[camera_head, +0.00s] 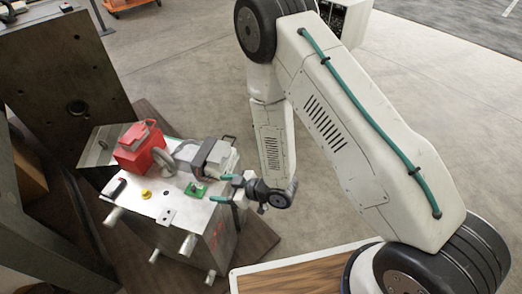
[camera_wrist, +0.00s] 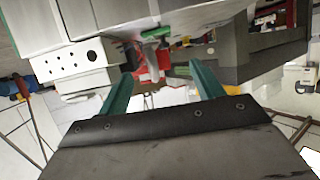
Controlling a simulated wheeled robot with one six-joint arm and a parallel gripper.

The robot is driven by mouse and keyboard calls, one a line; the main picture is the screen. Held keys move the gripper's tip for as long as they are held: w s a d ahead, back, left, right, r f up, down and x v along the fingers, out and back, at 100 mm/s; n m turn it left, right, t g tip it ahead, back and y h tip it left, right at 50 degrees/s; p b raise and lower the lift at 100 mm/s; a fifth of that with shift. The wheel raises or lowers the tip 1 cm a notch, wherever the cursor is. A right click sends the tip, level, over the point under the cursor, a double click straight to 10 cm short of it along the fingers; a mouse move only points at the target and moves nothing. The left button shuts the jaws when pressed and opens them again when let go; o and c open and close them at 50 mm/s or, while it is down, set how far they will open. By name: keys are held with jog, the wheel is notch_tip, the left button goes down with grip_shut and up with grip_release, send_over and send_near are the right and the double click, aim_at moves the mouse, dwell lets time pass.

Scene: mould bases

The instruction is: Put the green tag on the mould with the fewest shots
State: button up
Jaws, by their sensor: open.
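The small green tag (camera_head: 195,190) lies flat on the light metal top of a mould base (camera_head: 167,216), near its right edge. A green piece that looks like the tag also shows in the wrist view (camera_wrist: 157,31). My gripper (camera_head: 222,188) is open, its two teal fingers apart and empty, just right of the tag and pointing toward it. Both fingers also show in the wrist view (camera_wrist: 161,85), with the green piece beyond their tips. Red marking (camera_head: 217,235) on the mould's side is too small to read. I cannot make out any shot counts.
On the same top are a red box (camera_head: 140,150), a yellow piece (camera_head: 146,194), a dark blue piece (camera_head: 118,188), a grey handwheel (camera_head: 165,161) and a grey device (camera_head: 210,155). A large dark plate (camera_head: 62,75) stands at upper left.

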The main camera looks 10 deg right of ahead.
jog(key=w+d+r+m+t+h, duration=0.1)
jog(key=w+d+r+m+h, duration=0.1)
jog(key=w+d+r+h, duration=0.45)
jog(key=w+d+r+m+h, duration=0.1)
jog(key=w+d+r, duration=0.2)
jog(key=d+r, duration=0.5)
jog(key=s+d+r+m+g+h, duration=0.1)
jog(key=s+d+r+m+h, duration=0.2)
jog(key=r, duration=0.4)
jog(key=s+d+r+m+h, duration=0.1)
jog(key=s+d+r, duration=0.2)
jog(key=d+r, duration=0.35)
jog(key=s+d+r+m+g, duration=0.2)
jog(key=s+r, duration=0.4)
jog(key=s, duration=0.6)
jog(key=s+d+r+m+g, duration=0.3)
jog(key=s+r, duration=0.3)
jog(key=s, duration=0.6)
jog(key=shift+s+r, duration=0.35)
jog(key=shift+s, duration=0.05)
